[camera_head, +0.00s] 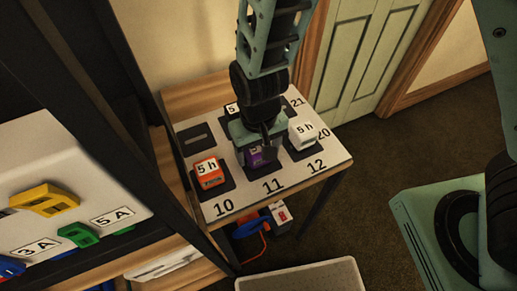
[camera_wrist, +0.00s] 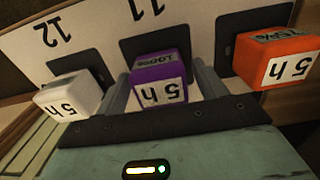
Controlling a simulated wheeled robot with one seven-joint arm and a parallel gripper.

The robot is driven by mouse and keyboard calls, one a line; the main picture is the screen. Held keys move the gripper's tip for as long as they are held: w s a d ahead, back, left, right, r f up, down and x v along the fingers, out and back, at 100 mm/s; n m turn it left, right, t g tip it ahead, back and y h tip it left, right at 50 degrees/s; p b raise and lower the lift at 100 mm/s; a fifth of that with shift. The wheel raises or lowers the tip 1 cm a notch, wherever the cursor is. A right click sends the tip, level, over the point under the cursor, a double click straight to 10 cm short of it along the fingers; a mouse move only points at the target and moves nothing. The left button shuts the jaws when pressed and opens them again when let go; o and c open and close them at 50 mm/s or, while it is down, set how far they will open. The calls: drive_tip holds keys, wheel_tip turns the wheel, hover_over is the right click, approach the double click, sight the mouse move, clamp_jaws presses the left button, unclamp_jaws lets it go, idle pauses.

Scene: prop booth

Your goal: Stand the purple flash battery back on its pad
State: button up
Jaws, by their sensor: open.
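The purple flash battery (camera_head: 257,157) is at the dark pad marked 11, mostly hidden by my gripper (camera_head: 259,143) in the head view. In the wrist view the purple battery (camera_wrist: 160,80) shows a "100%" face and a "5 h" label, lined up much like its neighbours. My gripper (camera_wrist: 163,88) is open, with one finger on each side of the battery. Pad 11 (camera_wrist: 138,46) shows beyond the battery. I cannot tell whether the fingers touch the battery or whether it rests fully on the pad.
An orange battery (camera_head: 207,169) stands at pad 10 and a white battery (camera_head: 302,131) at pad 12. Another battery (camera_head: 232,109) is partly hidden behind my gripper. The back-left pad (camera_head: 196,138) is empty. A dark shelf frame (camera_head: 150,110) rises close on the left.

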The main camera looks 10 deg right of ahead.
wheel_tip(320, 180, up, 12)
drive_tip(key=f, duration=0.1)
drive_tip(key=s+d+r+n, duration=0.4)
drive_tip(key=s+d+r, duration=0.3)
drive_tip(key=s, duration=0.4)
drive_tip(key=shift+d+r+n+y+p, duration=0.3)
drive_tip(key=shift+d+r+p, duration=0.05)
drive_tip(key=shift+d, duration=0.2)
drive_tip(key=shift+s, duration=0.1)
idle(0.5)
